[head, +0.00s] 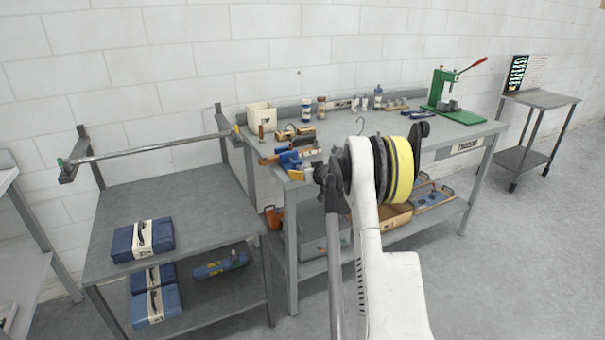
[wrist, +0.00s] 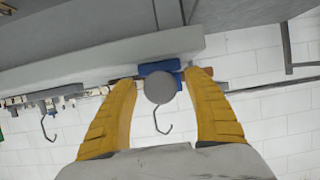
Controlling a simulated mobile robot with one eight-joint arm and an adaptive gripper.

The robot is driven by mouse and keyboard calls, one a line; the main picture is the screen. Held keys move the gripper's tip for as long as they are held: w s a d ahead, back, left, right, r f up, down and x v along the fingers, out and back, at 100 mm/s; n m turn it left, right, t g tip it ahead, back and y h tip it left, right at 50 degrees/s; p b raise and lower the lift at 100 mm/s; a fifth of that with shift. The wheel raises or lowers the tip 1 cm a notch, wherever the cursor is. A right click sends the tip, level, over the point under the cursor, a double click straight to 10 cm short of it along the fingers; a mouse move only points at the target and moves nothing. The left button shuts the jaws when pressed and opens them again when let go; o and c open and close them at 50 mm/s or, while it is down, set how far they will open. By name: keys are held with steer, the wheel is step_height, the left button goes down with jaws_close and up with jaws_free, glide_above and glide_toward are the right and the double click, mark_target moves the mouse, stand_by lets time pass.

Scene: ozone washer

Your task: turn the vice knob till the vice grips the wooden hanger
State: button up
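The blue vice (head: 288,160) sits at the left front corner of the workbench. In the wrist view, its blue body (wrist: 160,67) lies behind the round grey knob (wrist: 160,89). Brown wood of the hanger (wrist: 220,72) shows beside the vice, with a metal hook (wrist: 163,122) below the knob in this view. In the head view, wood (head: 268,159) shows at the vice's left. Contact between jaws and hanger is hidden. My gripper (wrist: 160,80) is open, its two yellow fingers on either side of the knob with a visible gap at each. A yellow finger (head: 297,176) shows by the vice.
The workbench (head: 343,130) also holds a white bin (head: 262,116), bottles, and a green press (head: 445,95). Another hook (head: 360,125) stands behind my arm. A lower table (head: 180,205) with blue cases stands at the left. Open floor lies at the right.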

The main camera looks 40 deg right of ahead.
steer(key=c, duration=1.1)
steer(key=shift+m, duration=0.3)
steer(key=shift+m+t+y, duration=0.4)
steer(key=shift+m+y, duration=0.5)
steer(key=shift+m, duration=0.3)
steer(key=shift+m+t+y, duration=0.3)
steer(key=shift+m+y, duration=0.4)
steer(key=shift+m, duration=0.4)
steer(key=shift+a, duration=0.1)
steer(key=o, duration=1.1)
steer(key=shift+o, duration=0.6)
